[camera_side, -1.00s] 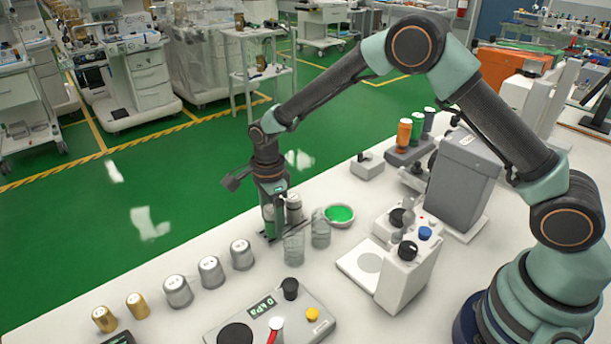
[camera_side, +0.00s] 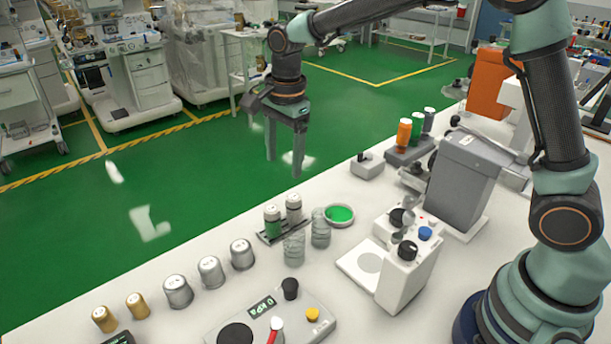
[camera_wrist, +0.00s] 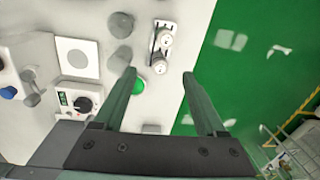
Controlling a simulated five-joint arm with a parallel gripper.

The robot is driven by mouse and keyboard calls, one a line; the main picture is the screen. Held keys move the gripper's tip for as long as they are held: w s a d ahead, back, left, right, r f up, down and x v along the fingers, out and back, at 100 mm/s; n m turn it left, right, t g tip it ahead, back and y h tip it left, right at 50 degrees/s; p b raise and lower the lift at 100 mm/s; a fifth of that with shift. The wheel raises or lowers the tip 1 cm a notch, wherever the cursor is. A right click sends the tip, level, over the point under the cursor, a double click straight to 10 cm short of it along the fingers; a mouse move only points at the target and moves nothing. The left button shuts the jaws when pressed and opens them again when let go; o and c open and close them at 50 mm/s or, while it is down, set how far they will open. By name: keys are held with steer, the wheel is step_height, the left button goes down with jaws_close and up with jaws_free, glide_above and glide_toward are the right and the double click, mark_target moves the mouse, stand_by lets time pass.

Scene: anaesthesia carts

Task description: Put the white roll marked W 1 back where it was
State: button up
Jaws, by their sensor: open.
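Two upright rolls stand side by side in a small dark rack (camera_side: 267,238) in the side view. My gripper (camera_side: 284,165) is open and empty in the air above the rack, fingers pointing down. In the wrist view, the open fingers (camera_wrist: 159,74) have nothing between them.
Clear jars (camera_side: 294,248) (camera_side: 320,228) and a green-filled dish (camera_side: 339,214) stand close to the rack. Several silver canisters (camera_side: 210,271) and two gold ones (camera_side: 137,305) line the bench's front left. A white device (camera_side: 405,262) stands to the right.

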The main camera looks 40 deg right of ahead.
steer(key=s+d+r+n+t, duration=0.2)
steer(key=s+d+n, duration=0.3)
steer(key=s+n, duration=0.3)
steer(key=s+d+r+n+t, duration=0.2)
steer(key=s+d+r+n, duration=0.3)
steer(key=s+n, duration=0.3)
steer(key=shift+s+d+n+t, duration=0.4)
steer(key=shift+s+d, duration=0.05)
